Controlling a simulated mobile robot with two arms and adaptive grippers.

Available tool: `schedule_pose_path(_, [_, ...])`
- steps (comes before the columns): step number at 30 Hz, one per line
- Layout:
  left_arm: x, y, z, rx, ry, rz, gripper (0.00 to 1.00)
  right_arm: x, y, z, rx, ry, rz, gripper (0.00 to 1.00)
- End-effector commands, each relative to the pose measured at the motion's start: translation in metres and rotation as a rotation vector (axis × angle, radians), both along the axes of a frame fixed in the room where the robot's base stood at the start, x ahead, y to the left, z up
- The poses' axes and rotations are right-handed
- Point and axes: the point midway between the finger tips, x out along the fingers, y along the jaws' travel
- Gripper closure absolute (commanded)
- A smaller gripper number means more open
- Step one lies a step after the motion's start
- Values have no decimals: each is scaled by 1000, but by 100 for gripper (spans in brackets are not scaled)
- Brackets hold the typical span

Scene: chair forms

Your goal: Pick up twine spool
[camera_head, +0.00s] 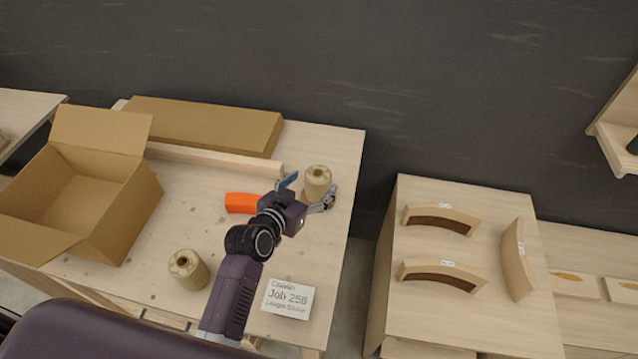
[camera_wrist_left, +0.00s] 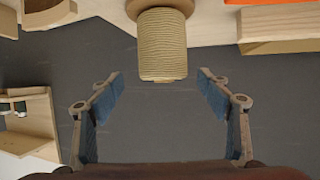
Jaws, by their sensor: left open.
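A twine spool (camera_head: 317,182) stands upright near the right edge of the light wood table (camera_head: 340,150). It also shows at the top middle of the left wrist view (camera_wrist_left: 162,45), wound with tan twine. My left gripper (camera_head: 309,192) is open, its fingers to either side of the near part of this spool in the head view. In the wrist view the fingers (camera_wrist_left: 160,95) are wide apart and empty, with the spool ahead of the gap. A second twine spool (camera_head: 188,270) stands at the table's front left of my arm. My right gripper is not in view.
An orange block (camera_head: 241,203) lies left of my gripper. An open cardboard box (camera_head: 125,215), a flat carton (camera_head: 205,125) and a wooden bar (camera_head: 215,159) take up the left and back. A paper card (camera_head: 288,299) lies in front. Curved wooden pieces (camera_head: 440,219) rest on a separate stand.

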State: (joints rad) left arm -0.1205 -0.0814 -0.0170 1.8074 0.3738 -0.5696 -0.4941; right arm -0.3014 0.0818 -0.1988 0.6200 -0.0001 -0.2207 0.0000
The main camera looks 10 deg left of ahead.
Motion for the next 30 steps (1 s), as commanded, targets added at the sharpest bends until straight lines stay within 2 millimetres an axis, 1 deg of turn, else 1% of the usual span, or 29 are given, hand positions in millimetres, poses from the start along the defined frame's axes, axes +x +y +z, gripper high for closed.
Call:
schedule_pose_path(4, [9, -1, -4, 0, 1, 0, 29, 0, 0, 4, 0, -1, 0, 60])
schedule_pose_path(12, [38, -4, -21, -1, 0, 1, 29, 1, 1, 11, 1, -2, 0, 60])
schedule_pose_path(15, [44, -6, -24, 0, 0, 0, 29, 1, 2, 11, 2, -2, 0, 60])
schedule_pose_path(24, [47, -7, -26, 0, 0, 1, 29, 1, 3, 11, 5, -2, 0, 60])
schedule_pose_path(26, [47, -7, -26, 0, 0, 1, 35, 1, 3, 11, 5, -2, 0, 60])
schedule_pose_path(30, [47, -7, -26, 0, 0, 0, 50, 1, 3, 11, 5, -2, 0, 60])
